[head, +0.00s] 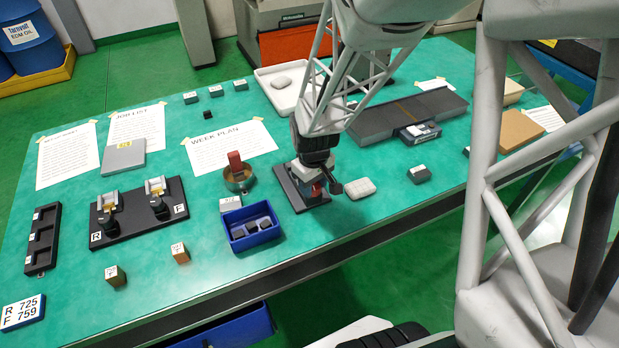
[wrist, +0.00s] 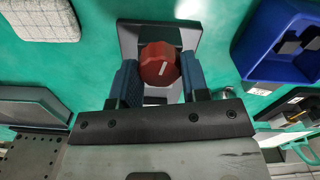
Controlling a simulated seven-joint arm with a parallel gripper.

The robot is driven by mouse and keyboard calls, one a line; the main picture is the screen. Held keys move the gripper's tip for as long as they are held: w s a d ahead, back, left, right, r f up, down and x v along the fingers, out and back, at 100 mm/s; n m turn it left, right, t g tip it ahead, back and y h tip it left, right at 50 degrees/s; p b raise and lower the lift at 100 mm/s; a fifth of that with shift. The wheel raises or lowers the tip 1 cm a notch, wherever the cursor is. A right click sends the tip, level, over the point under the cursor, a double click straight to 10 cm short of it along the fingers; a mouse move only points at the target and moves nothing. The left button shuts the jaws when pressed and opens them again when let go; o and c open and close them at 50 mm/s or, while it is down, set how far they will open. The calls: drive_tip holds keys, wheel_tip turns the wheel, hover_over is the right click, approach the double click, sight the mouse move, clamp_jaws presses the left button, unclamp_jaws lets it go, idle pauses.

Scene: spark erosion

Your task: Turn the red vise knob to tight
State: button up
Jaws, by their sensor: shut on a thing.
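In the head view, a small red part of the knob (head: 317,189) shows below my gripper (head: 316,180). The dark vise base (head: 290,187) lies flat on the green table under them. The arm hides much of the vise. I see no tight mark clearly.
A blue bin (head: 232,236) with dark blocks stands left of the vise. A light rounded pad (head: 359,188) lies close on the right.

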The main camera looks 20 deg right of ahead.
sight(314, 186)
drive_tip(key=m, duration=1.3)
drive_tip(key=shift+m, duration=0.3)
drive_tip(key=m, duration=1.4)
drive_tip(key=o, duration=0.9)
drive_tip(key=shift+o, duration=0.2)
drive_tip(key=shift+r, duration=3.9)
